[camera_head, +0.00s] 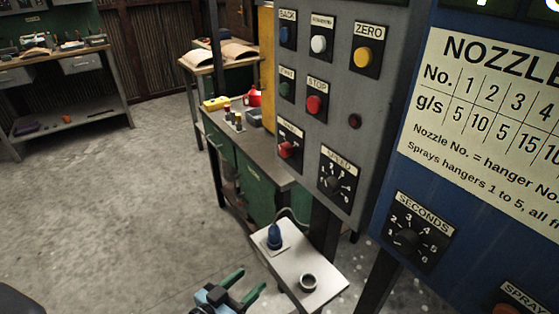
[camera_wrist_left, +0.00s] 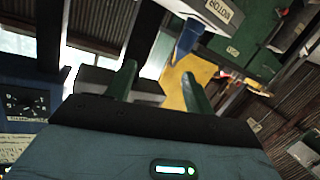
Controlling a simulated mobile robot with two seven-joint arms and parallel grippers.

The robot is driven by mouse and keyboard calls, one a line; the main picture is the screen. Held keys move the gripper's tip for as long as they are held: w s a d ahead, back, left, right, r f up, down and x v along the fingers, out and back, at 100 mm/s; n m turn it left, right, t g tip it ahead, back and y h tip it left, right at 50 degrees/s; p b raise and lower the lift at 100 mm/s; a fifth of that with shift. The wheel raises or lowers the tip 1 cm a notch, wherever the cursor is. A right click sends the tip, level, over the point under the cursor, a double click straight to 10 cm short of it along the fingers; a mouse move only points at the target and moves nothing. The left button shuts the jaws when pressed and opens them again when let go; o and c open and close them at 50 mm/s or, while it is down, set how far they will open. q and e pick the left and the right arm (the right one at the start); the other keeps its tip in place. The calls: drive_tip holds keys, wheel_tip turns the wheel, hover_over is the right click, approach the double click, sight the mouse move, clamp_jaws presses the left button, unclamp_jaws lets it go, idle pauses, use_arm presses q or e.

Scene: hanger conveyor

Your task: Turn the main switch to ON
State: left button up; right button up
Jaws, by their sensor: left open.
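A red rotary switch (camera_head: 288,150) sits at the lower left of the grey control panel (camera_head: 338,110) in the head view. Its label is too small to read surely, and I cannot tell which position its handle points to. My left gripper (camera_head: 249,283) has green fingers, spread apart and empty. It is low in the head view, below the panel and well apart from the switch, beside the pale shelf. Its fingers also show in the left wrist view (camera_wrist_left: 158,75), where I cannot make out the switch. My right gripper is not in view.
A blue plug (camera_head: 274,235) and a small round socket (camera_head: 308,282) are on the pale shelf (camera_head: 325,268) below the panel. STOP button (camera_head: 314,105) and SPEED dial (camera_head: 333,183) are near the switch. A blue cabinet (camera_head: 440,180) stands right. The floor at left is clear.

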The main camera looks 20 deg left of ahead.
use_arm(q)
drive_tip(key=w+a+r+t+h+b, duration=0.1)
drive_tip(key=w+r+t+h+b, duration=0.15)
drive_tip(key=w+r, duration=0.75)
drive_tip(key=m+t+h, duration=0.2)
drive_tip(key=h, duration=0.1)
approach(282, 153)
drive_tip(key=x, duration=0.7)
drive_tip(key=shift+r+p, duration=0.1)
drive_tip(key=shift+p, duration=0.2)
drive_tip(key=shift+w+d+r, duration=0.2)
drive_tip(key=shift+w+d, duration=0.1)
drive_tip(key=shift+w, duration=0.25)
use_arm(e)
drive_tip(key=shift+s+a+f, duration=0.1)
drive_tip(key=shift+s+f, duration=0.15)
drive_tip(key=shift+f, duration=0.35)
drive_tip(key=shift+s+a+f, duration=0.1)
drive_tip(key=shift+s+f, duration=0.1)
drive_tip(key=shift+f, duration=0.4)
use_arm(q)
drive_tip(key=shift+g, duration=0.25)
drive_tip(key=c, duration=1)
